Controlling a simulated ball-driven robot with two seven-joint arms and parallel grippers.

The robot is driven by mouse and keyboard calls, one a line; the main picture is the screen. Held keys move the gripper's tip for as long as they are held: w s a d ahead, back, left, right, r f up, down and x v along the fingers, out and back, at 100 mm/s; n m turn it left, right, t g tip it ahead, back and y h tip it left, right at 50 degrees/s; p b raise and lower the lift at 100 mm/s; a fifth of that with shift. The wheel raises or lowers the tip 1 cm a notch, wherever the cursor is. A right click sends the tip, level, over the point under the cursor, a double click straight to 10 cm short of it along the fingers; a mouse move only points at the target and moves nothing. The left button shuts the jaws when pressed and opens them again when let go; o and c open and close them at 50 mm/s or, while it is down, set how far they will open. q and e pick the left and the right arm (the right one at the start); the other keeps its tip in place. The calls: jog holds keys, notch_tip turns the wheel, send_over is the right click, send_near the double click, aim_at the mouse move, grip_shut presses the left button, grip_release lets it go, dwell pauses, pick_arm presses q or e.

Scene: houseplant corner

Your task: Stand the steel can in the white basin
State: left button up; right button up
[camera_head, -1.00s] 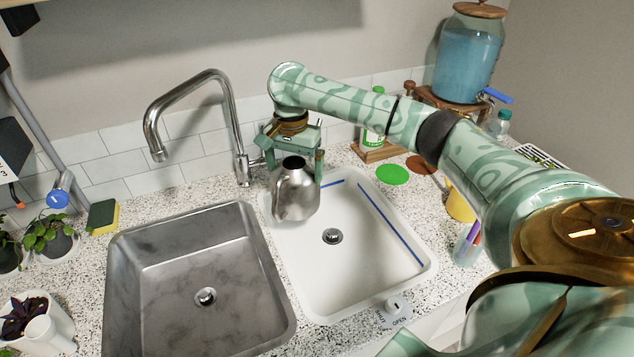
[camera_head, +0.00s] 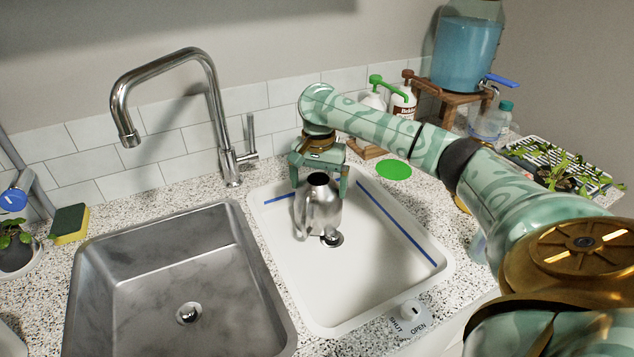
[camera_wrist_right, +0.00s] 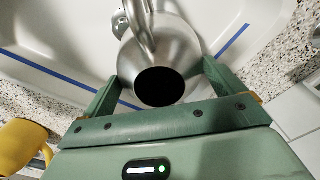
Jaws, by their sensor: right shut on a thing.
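The steel can (camera_head: 320,207) is upright over the white basin (camera_head: 345,290), just behind the drain (camera_head: 333,239) in the head view. My right gripper (camera_head: 320,182) is shut on the can near its top. In the right wrist view the can (camera_wrist_right: 165,50) sits between the two green fingers (camera_wrist_right: 160,95), with its dark round mouth facing the camera. Its spout or handle points away from the gripper. I cannot tell whether the can's bottom touches the basin floor. My left gripper is not in view.
The grey steel sink (camera_head: 175,260) is left of the basin, with the tall faucet (camera_head: 215,110) behind. A drain knob (camera_head: 409,309) is at the basin's front edge. A green disc (camera_head: 394,169) and bottles stand behind right. The basin's front half is clear.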

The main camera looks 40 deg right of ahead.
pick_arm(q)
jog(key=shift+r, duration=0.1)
pick_arm(e)
jog(key=shift+s+r, duration=0.1)
jog(key=o, duration=1.1)
jog(key=shift+f, duration=0.2)
pick_arm(q)
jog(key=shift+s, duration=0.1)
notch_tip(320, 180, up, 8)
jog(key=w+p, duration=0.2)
jog(key=p, duration=0.6)
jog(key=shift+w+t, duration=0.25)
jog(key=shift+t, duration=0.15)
pick_arm(e)
notch_tip(320, 180, up, 12)
jog(key=shift+r, duration=0.2)
